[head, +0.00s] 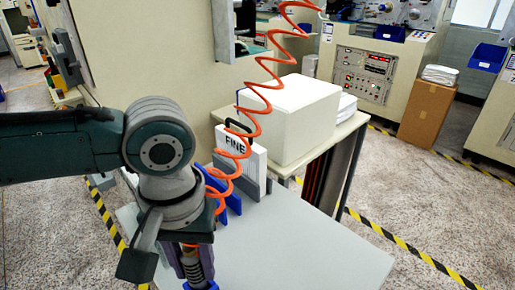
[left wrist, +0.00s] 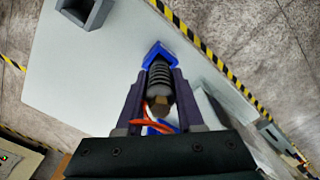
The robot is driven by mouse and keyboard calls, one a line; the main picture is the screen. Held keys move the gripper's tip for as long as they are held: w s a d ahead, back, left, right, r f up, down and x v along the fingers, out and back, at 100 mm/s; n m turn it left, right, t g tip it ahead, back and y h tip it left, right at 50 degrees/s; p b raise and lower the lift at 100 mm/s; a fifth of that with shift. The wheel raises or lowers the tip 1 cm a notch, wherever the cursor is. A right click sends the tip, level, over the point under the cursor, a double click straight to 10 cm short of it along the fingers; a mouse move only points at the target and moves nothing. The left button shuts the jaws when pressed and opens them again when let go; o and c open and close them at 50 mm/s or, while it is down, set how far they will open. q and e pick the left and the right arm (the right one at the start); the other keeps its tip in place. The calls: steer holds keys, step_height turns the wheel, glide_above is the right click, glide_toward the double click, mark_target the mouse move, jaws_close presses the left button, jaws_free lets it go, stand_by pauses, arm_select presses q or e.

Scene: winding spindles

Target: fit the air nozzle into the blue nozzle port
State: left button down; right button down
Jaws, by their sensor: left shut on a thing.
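My left gripper (head: 194,268) is above the pale table, pointing down, and shut on the air nozzle (head: 207,262), a dark ribbed cylinder. In the left wrist view the nozzle (left wrist: 159,82) lies between the two fingers of the gripper (left wrist: 158,76). The blue nozzle port (left wrist: 160,50) shows at the far end of the nozzle, in line with it. I cannot tell whether the nozzle tip is inside the port or just over it. In the head view the arm and gripper hide most of this spot. My right gripper is not in view.
An orange coiled hose (head: 262,88) hangs down past the FINE card (head: 236,146) and its blue holder (head: 216,192). The pale table (head: 300,240) is clear to the right. A grey block with a dark opening (left wrist: 85,11) stands on it. A white box (head: 290,118) is behind.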

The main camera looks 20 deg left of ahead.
arm_select(q)
steer(key=shift+f+b, duration=0.3)
steer(key=shift+f, duration=0.3)
steer(key=shift+c, duration=2.2)
jaws_free()
step_height(320, 180, up, 10)
steer(key=shift+p, duration=0.7)
steer(key=shift+f, duration=0.1)
